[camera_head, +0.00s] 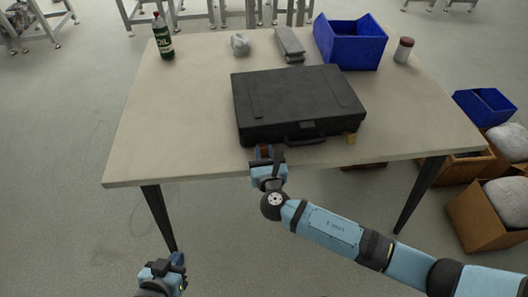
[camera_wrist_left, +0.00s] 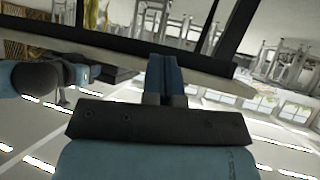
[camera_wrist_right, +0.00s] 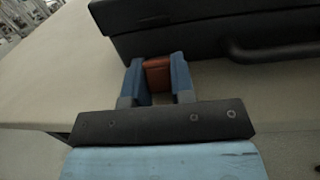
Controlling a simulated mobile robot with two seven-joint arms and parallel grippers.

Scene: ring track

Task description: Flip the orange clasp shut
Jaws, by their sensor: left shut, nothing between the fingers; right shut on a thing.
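A closed black case (camera_head: 298,100) lies flat on the table. An orange-brown clasp (camera_wrist_right: 157,75) is at the left of its front edge, and a yellowish clasp (camera_head: 351,139) is at the right. My right gripper (camera_head: 267,154) is at the case's front left, with its blue fingers shut on the orange clasp. The right wrist view shows the clasp between the fingertips, against the case front. Whether the clasp is flush with the lid is hard to tell. My left gripper (camera_head: 178,260) is shut and empty, low in front of the table; its fingers show pressed together in its wrist view (camera_wrist_left: 165,75).
The case handle (camera_head: 305,137) juts out at the front middle. On the table (camera_head: 190,130) behind the case are a green bottle (camera_head: 163,38), a pale lump (camera_head: 240,44), a grey part (camera_head: 289,43), a blue bin (camera_head: 350,45) and a jar (camera_head: 404,50). The table's left side is clear.

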